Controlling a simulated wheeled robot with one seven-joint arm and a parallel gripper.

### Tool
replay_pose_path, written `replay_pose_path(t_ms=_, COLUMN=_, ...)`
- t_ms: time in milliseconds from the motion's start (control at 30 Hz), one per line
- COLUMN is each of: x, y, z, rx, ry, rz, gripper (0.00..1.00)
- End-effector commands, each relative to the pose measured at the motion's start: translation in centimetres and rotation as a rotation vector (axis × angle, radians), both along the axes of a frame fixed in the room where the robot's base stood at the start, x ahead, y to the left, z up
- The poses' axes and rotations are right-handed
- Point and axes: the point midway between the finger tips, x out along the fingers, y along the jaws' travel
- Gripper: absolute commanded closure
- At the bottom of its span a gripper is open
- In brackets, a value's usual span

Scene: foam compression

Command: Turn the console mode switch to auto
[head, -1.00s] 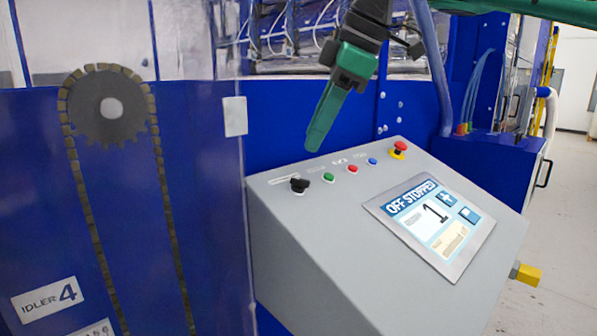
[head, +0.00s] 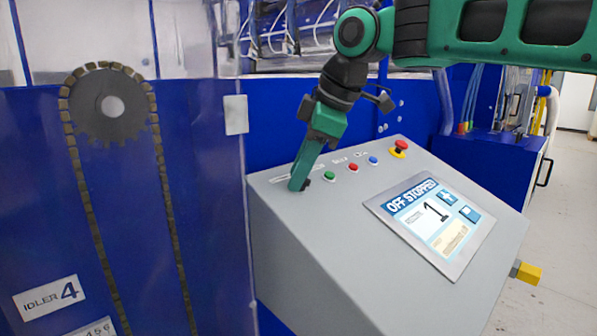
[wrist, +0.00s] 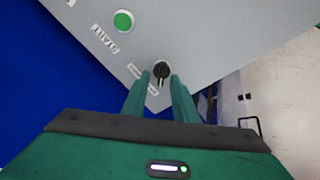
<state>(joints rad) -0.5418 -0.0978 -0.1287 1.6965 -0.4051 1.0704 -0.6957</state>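The grey console (head: 350,240) has a sloped top with the black mode switch (wrist: 161,70) near its corner. In the head view my gripper (head: 298,184) covers most of the switch; only a dark edge shows beside the fingertips. In the wrist view my gripper (wrist: 160,85) has its two green fingers apart, one on each side of the switch, with a gap between them. I cannot tell whether either finger touches it. The switch's light pointer line runs roughly along the finger direction. The console screen (head: 430,222) reads "OFF STOPPED" with a large 1.
A green button (head: 330,176), red button (head: 353,167), blue button (head: 373,160) and red-yellow emergency stop (head: 398,149) line the console's upper edge. A clear guard with a chain sprocket (head: 108,107) stands at left. Blue machine panels stand behind. Open floor lies at right.

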Motion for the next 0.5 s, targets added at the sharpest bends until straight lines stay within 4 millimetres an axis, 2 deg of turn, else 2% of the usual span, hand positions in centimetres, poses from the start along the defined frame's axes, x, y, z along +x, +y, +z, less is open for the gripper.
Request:
replay_pose_path(t_ms=67, x=0.0, y=0.0, z=0.01, rx=0.0, ry=0.0, rz=0.0, gripper=0.74)
replay_pose_path(t_ms=200, x=0.0, y=-0.01, z=0.03, rx=0.0, ry=0.0, rz=-0.001, gripper=1.0)
replay_pose_path(t_ms=500, x=0.1, y=-0.03, z=0.09, rx=0.008, ry=0.004, rz=-0.022, gripper=1.0)
